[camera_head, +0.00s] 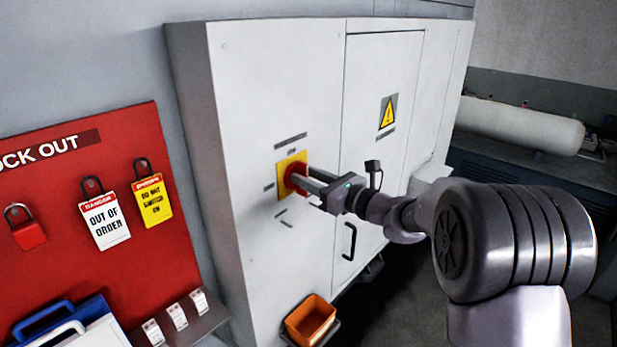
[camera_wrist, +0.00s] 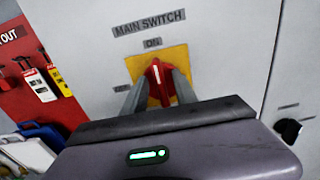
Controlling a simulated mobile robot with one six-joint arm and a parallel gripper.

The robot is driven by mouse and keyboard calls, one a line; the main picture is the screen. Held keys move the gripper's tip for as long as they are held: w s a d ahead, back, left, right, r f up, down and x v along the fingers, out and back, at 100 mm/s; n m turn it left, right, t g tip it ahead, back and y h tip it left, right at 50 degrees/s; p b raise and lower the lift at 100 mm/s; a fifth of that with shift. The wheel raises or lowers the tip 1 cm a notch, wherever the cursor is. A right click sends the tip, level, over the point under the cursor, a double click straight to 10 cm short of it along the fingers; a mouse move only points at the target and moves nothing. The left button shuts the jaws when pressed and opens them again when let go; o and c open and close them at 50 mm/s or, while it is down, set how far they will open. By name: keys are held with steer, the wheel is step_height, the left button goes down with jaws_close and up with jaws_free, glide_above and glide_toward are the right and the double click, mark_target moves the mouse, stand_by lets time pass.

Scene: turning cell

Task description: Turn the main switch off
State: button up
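The main switch (camera_head: 294,177) is a red rotary handle on a yellow plate (camera_wrist: 143,65), set in the front of a pale cabinet. In the wrist view the red handle (camera_wrist: 160,82) has a white mark at its upper end, pointing to the ON label (camera_wrist: 152,43) above. My gripper (camera_head: 305,184) is at the switch, with one finger on each side of the handle in the wrist view (camera_wrist: 160,90). The fingers are very close to the handle; whether they press on it I cannot tell. The lower part of the plate is hidden behind my gripper.
A red lockout board (camera_head: 75,200) with padlocks and tags hangs to the left. An orange bin (camera_head: 310,320) stands low below the switch. A black door handle (camera_head: 349,241) is right of the switch, below my arm.

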jaws_close()
steer(key=shift+f+b, duration=0.1)
steer(key=shift+b, duration=0.3)
steer(key=n+b, duration=0.6)
steer(key=b, duration=0.2)
steer(key=f+n+b, duration=0.1)
steer(key=n+b, duration=0.4)
steer(key=b, duration=0.4)
steer(key=s+n+b, duration=0.1)
steer(key=n+b, duration=0.5)
steer(key=b, duration=0.3)
steer(key=shift+a+f+n, duration=0.2)
steer(key=shift+a+n, duration=0.1)
steer(key=shift+a, duration=0.1)
steer(key=shift+n+b, duration=0.3)
steer(key=shift+b, duration=0.1)
jaws_free()
steer(key=shift+r, duration=0.1)
